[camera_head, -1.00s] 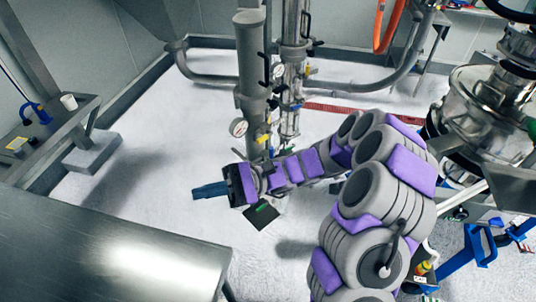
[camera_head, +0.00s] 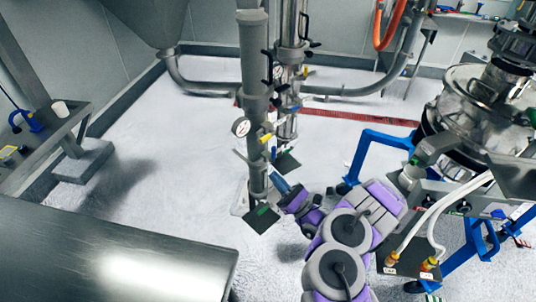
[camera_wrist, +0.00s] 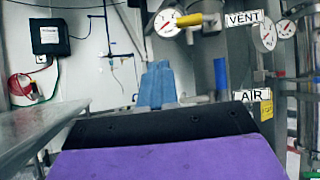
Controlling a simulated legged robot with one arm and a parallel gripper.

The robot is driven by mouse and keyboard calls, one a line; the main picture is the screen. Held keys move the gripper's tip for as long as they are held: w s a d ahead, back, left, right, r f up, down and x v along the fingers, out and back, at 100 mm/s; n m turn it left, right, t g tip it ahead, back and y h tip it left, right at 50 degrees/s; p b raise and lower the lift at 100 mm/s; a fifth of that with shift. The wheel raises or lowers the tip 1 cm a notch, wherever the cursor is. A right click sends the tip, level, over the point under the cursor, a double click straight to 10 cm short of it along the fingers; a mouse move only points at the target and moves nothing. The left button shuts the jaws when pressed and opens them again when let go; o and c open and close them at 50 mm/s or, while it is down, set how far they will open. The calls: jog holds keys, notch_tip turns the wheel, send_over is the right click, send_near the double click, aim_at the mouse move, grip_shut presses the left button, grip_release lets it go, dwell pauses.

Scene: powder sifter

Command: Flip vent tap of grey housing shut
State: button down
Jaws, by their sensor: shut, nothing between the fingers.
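The grey housing (camera_head: 254,70) is an upright grey cylinder in the middle of the head view, with a round gauge (camera_head: 241,127) on its left. The yellow tap handle (camera_head: 266,138) sticks out sideways on it. In the wrist view, this yellow handle (camera_wrist: 190,19) lies roughly level, between a gauge and the VENT label (camera_wrist: 242,19). A blue handle (camera_wrist: 220,75) hangs below, above the AIR label (camera_wrist: 252,95). My gripper (camera_head: 279,182) is shut and empty, low beside the housing's right side. Its blue fingers (camera_wrist: 156,85) sit below and left of the yellow handle, apart from it.
A similar steel housing (camera_head: 289,40) stands just behind. A blue-framed sifter machine (camera_head: 470,115) with white hoses stands right. A dark plate (camera_head: 262,219) is at the housing's foot. Floor left of the housing is clear.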

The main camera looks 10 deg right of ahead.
jog(key=d+f+m+h, duration=0.1)
jog(key=d+f, duration=0.1)
jog(key=d+f+m+t+h, duration=0.1)
jog(key=d+h, duration=0.1)
jog(key=shift+s+d+f+t, duration=0.1)
jog(key=shift+s+f+t, duration=0.05)
jog(key=shift+f+t, duration=0.2)
send_near(265, 138)
jog(key=w+a+r, duration=0.1)
jog(key=w+a, duration=0.2)
jog(key=w, duration=0.2)
jog(key=shift+a+r+b, duration=0.2)
jog(key=shift+b, duration=0.15)
